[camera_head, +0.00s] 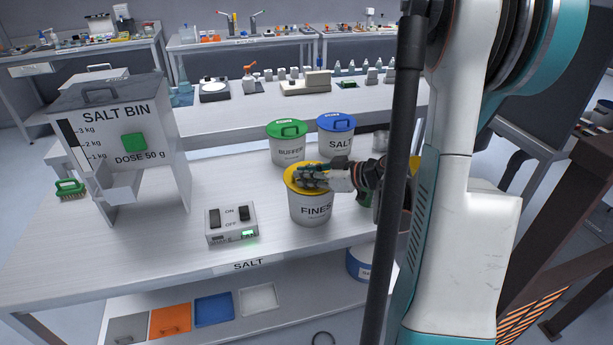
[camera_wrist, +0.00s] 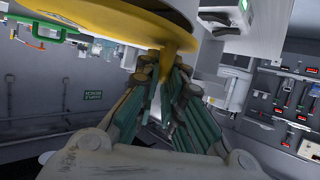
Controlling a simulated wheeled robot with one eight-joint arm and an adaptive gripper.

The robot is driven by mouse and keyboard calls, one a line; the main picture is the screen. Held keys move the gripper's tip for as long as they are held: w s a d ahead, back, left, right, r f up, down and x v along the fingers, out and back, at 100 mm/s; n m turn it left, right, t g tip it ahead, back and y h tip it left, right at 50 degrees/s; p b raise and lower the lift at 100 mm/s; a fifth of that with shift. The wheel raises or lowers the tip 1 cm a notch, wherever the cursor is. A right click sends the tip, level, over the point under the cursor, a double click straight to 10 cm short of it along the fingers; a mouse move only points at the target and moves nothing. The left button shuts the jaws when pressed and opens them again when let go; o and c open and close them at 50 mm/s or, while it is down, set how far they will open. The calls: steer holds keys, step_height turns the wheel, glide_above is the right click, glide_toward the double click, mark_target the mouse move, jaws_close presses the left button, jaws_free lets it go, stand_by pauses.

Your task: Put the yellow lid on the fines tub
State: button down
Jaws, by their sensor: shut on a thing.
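The fines tub (camera_head: 311,209), pale grey with the word FINES, stands upright on the bench. The yellow lid (camera_head: 309,192) is at its top, over the mouth. I cannot tell whether it is pressed fully down all round. My gripper (camera_head: 308,178) reaches in from the right over the lid and hides its middle. In the wrist view the yellow lid (camera_wrist: 115,18) fills the upper left, and my gripper's fingers (camera_wrist: 163,65) close on a yellow part of it, their tips partly hidden there.
The green-lidded buffer tub (camera_head: 288,148) and blue-lidded salt tub (camera_head: 336,142) stand close behind. A switch box (camera_head: 232,225) with a green light is to the left, and the salt bin (camera_head: 122,130) beyond it. The bench front is mostly clear.

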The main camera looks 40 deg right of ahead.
steer(key=shift+f+b, duration=0.35)
steer(key=c, duration=1.6)
jaws_free()
steer(key=shift+c, duration=0.2)
steer(key=v, duration=1.2)
